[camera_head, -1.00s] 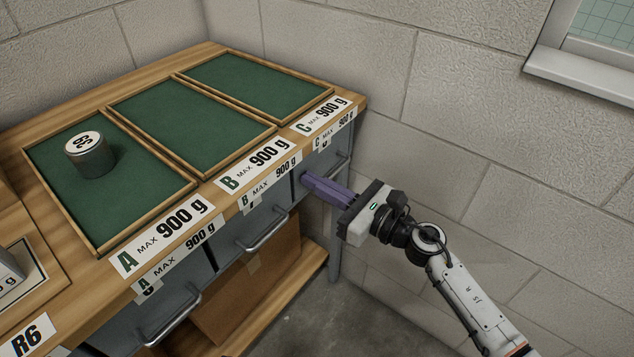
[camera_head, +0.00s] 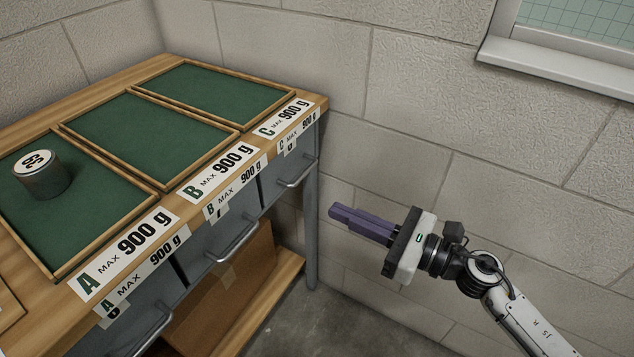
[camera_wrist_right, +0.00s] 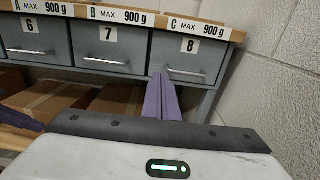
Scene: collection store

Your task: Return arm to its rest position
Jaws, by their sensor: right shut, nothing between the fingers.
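My right gripper (camera_head: 333,216) has purple fingers that are shut together with nothing between them. In the head view it hangs in free air to the right of the bench, apart from drawer C's handle (camera_head: 297,176). In the right wrist view the shut fingers (camera_wrist_right: 161,80) point towards the drawer fronts, and the drawer marked 8 (camera_wrist_right: 188,57) shows behind and right of the fingertips.
The wooden bench (camera_head: 322,104) carries green trays marked A, B and C. A grey weight (camera_head: 43,177) stands in tray A. A cardboard box (camera_head: 232,290) sits on the lower shelf. A block wall (camera_head: 400,90) and window sill (camera_head: 560,68) are behind.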

